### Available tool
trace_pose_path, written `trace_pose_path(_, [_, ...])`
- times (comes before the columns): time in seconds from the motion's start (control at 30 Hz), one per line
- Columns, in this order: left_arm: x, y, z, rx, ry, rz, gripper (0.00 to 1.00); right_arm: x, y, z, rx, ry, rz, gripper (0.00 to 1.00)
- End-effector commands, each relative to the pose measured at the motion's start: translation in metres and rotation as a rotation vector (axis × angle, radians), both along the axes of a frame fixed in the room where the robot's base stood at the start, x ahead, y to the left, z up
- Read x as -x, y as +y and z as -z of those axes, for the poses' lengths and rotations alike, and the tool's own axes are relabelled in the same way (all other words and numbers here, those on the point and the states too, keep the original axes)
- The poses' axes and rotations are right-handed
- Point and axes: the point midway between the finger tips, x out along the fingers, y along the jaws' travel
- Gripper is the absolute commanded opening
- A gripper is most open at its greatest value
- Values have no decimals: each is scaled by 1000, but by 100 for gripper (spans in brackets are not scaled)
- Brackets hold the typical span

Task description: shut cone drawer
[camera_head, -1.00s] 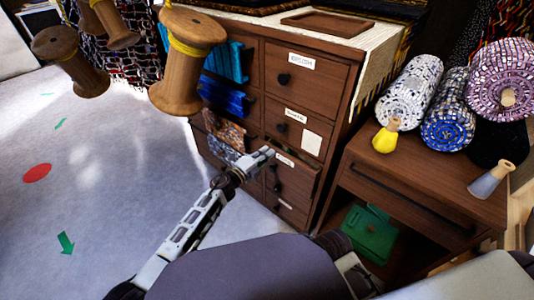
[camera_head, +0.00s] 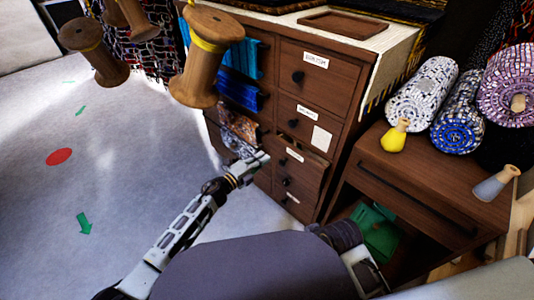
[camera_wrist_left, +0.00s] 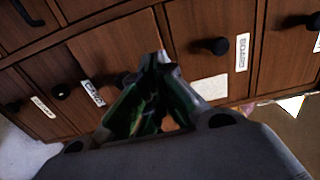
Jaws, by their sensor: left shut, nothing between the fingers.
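The wooden cabinet (camera_head: 345,90) has a column of labelled drawers with dark round knobs. The third drawer down (camera_head: 308,170) stands out a little from the cabinet front, with its upper edge showing. Its label is too small to read in the head view. In the left wrist view, a label that seems to read "CONES" (camera_wrist_left: 94,93) is on a drawer front left of the fingers. My left gripper (camera_head: 264,158) is shut and empty, just left of the third drawer's label. Its fingertips (camera_wrist_left: 163,60) overlap the drawer fronts in the wrist view; contact cannot be told.
A lower side cabinet (camera_head: 430,180) stands right, carrying rolled rag rugs (camera_head: 421,93), a yellow cone (camera_head: 394,138) and a grey cone (camera_head: 494,185). A green box (camera_head: 380,235) sits in its open shelf. Wooden spools (camera_head: 205,55) hang at upper left. The floor at left is open.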

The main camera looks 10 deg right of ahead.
Motion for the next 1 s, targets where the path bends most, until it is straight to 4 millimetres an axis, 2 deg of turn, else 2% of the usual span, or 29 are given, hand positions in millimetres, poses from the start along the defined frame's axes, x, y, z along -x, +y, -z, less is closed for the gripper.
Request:
trace_pose_path(0.07, [7,10,0,-1,2,-1,0,-1,0,1,3,5,0,40])
trace_pose_path(0.2, [16,22,-1,0,2,-1,0,2,-2,17,11,33,1,40])
trace_pose_path(0.4, [25,34,0,0,0,0,0,5,-3,26,15,51,4,40])
trace_pose_path(1.0, [27,36,0,1,1,0,0,1,-3,25,16,43,3,40])
